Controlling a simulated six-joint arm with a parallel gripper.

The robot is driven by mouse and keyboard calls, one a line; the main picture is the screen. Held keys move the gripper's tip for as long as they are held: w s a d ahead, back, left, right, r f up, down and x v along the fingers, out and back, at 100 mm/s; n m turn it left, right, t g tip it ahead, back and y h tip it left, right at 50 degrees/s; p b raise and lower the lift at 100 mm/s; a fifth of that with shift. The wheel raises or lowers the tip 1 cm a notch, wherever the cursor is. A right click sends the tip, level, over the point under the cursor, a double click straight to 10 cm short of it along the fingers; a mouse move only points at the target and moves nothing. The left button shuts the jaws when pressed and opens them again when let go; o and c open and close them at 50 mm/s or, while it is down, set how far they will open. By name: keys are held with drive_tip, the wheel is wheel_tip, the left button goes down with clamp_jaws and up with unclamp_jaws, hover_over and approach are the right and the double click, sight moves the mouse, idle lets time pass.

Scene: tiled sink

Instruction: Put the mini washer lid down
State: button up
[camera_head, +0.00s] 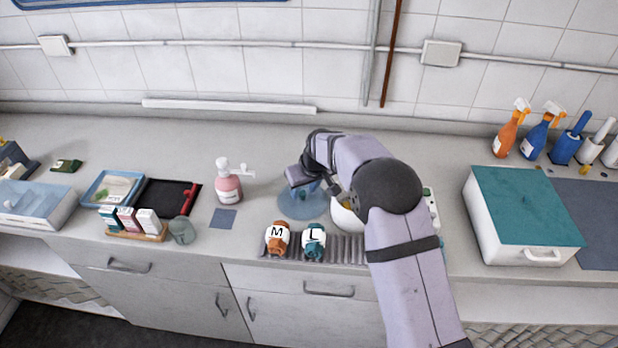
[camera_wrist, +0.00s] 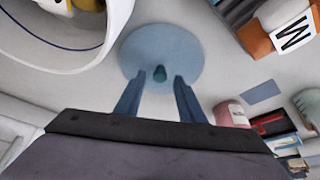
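The mini washer lid (camera_head: 300,208) is a translucent blue disc that appears to lie flat on the counter, left of the white round washer (camera_head: 340,218). In the wrist view the lid (camera_wrist: 160,45) shows whole, with its dark teal knob (camera_wrist: 159,73) facing me. My gripper (camera_wrist: 158,80) has its two blue fingers spread, with clear gaps to the knob on both sides. In the head view my gripper (camera_head: 308,188) is over the lid. The washer (camera_wrist: 112,30) stands open at the wrist view's upper left, with something yellow inside. My arm partly hides it in the head view.
Orange "M" (camera_head: 277,238) and teal "L" (camera_head: 313,240) bundles sit on a ribbed grey rack in front. A pink soap bottle (camera_head: 229,186) and small blue mat (camera_head: 223,219) are to the left. A teal-topped white box (camera_head: 525,210) is at right.

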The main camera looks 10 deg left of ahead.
drive_tip(key=b+v, duration=0.3)
drive_tip(key=v, duration=0.8)
drive_tip(key=shift+b, duration=0.35)
drive_tip(key=shift+f, duration=0.1)
drive_tip(key=s+d+f+m+g, duration=0.1)
drive_tip(key=s+d+f+m, duration=0.1)
drive_tip(key=s+d, duration=0.5)
drive_tip(key=s+d+f+m+g+h, duration=0.1)
drive_tip(key=s+d+f, duration=0.3)
drive_tip(key=s, duration=1)
drive_tip(key=s+d+f+m+g+h, duration=0.1)
drive_tip(key=s+d+f+m, duration=0.2)
drive_tip(key=s+d, duration=0.7)
drive_tip(key=shift+s+g, duration=0.4)
